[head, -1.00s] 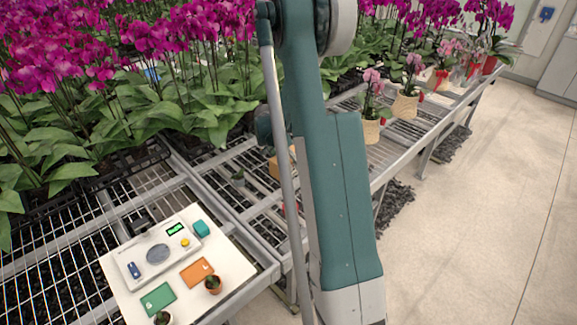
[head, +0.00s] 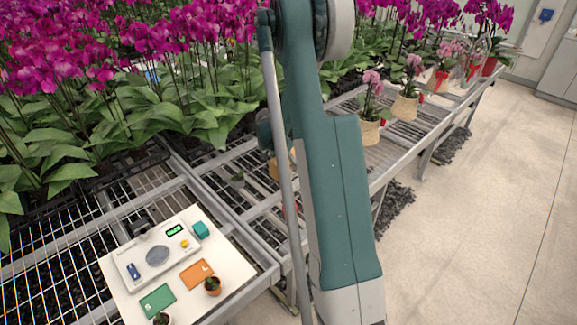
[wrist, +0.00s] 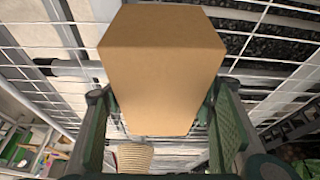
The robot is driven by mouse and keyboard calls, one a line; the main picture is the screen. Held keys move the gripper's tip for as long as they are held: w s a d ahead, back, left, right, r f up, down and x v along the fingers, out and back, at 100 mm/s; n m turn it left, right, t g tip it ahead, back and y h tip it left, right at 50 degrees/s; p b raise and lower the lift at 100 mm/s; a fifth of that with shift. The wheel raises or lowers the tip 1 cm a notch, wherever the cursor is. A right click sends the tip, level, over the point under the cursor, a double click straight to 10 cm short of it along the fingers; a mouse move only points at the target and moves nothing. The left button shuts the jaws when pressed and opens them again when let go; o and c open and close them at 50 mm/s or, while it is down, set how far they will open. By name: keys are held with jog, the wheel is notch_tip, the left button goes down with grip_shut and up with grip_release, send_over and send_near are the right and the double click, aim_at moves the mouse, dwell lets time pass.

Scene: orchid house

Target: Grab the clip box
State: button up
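A plain brown cardboard box (wrist: 162,85), the one that fits the clip box, fills the middle of the wrist view. My gripper (wrist: 161,98) has one green finger on each side of it, with the fingertips near or at its side edges. The fingers stand wide apart; whether they press on the box is not clear. In the head view a small part of a brown box (head: 273,168) shows just left of my arm, which hides the rest. My gripper is hidden there.
Wire-mesh benches (head: 215,180) lie under and around the box. A white board (head: 235,262) with a scale (head: 150,250), cards and small pots is at the front left. Dense orchids stand behind; potted orchids (head: 404,105) are to the right.

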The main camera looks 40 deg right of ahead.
jog(key=shift+c, duration=1.2)
jog(key=shift+r, duration=0.15)
notch_tip(320, 180, up, 10)
jog(key=shift+f+p, duration=0.15)
jog(key=shift+p, duration=0.85)
